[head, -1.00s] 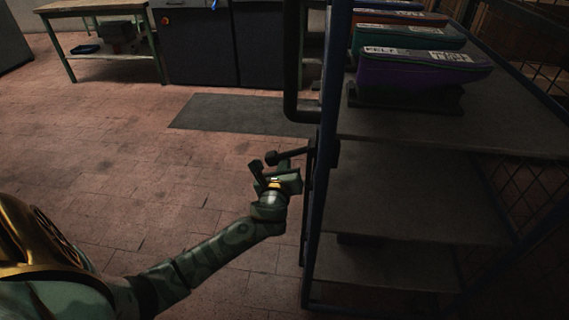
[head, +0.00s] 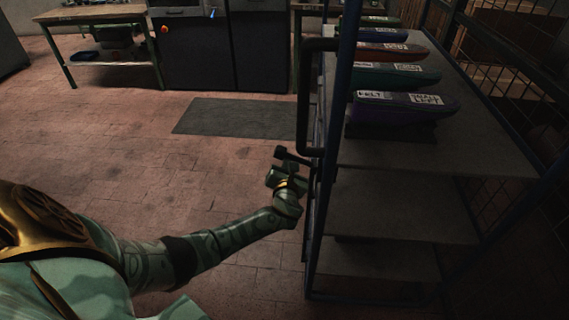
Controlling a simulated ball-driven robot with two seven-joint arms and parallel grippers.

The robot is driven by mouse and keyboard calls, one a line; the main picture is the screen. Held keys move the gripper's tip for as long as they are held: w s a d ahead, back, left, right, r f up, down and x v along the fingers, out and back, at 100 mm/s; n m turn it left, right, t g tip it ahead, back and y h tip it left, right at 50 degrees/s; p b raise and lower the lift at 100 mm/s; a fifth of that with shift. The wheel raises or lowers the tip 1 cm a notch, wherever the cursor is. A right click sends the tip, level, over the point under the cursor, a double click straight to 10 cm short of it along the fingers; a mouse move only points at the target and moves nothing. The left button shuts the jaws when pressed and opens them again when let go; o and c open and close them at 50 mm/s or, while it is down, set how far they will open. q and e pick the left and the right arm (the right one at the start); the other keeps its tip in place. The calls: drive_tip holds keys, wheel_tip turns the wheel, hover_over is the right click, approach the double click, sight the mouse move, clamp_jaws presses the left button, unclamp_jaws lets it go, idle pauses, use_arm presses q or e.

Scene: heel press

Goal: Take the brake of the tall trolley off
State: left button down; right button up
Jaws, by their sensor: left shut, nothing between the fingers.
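The tall trolley (head: 400,222) stands at the right, with a dark blue frame, grey shelves and a mesh side. A short dark lever with a blocky end (head: 282,152) sticks out to the left from its near left post; it looks like the brake lever. My left gripper (head: 279,178) is shut and empty, just below this lever and left of the post. I cannot tell whether it touches the lever. Part of the lever is hidden behind the gripper. The trolley's wheels are not clearly visible. My right gripper is not in view.
A dark push handle (head: 304,100) bends out from the trolley above the lever. A grey mat (head: 235,117) lies on the tiled floor. Dark cabinets (head: 195,50) and a workbench (head: 95,14) stand behind. Floor at left is clear.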

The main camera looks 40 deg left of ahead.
use_arm(q)
drive_tip(key=shift+w+d+r+m+p, duration=0.1)
drive_tip(key=shift+d+r+m+p, duration=0.05)
drive_tip(key=shift+r+m+p, duration=0.35)
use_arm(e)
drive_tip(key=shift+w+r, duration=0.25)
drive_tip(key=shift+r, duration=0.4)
use_arm(q)
drive_tip(key=shift+f, duration=0.1)
